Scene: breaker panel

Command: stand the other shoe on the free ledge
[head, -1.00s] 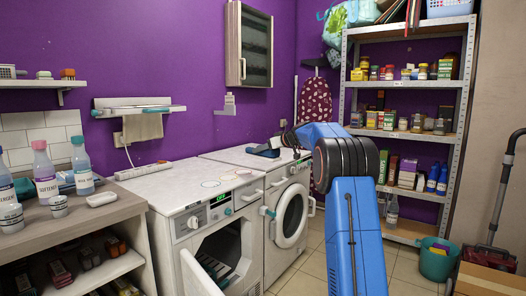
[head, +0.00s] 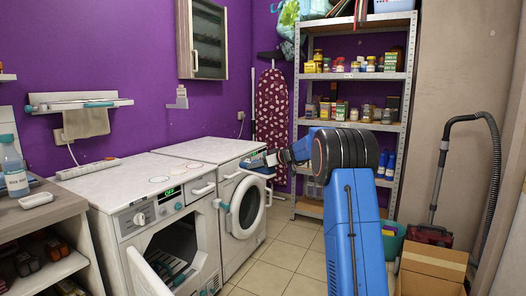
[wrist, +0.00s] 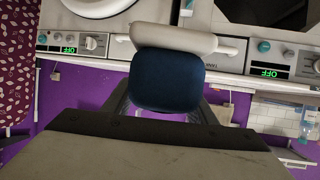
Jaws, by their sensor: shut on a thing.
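My gripper (head: 271,160) is in the middle of the head view, in front of the shelf unit and by the right-hand washing machine. It is shut on a dark blue shoe (wrist: 167,80) with a pale sole. In the wrist view the shoe sits between the two dark fingers, held in the air with the machines behind it. In the head view the shoe is small and partly hidden by the gripper. A second shoe and a clearly free ledge cannot be made out. A wall ledge (head: 76,104) at upper left has a cloth hanging from it.
Two white washing machines (head: 147,171) stand along the purple wall; the left one's door is open. A metal shelf unit (head: 407,95) with jars stands behind my arm. A cardboard box (head: 433,262) and a vacuum cleaner (head: 436,234) are at right. Tiled floor (head: 272,262) is clear ahead.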

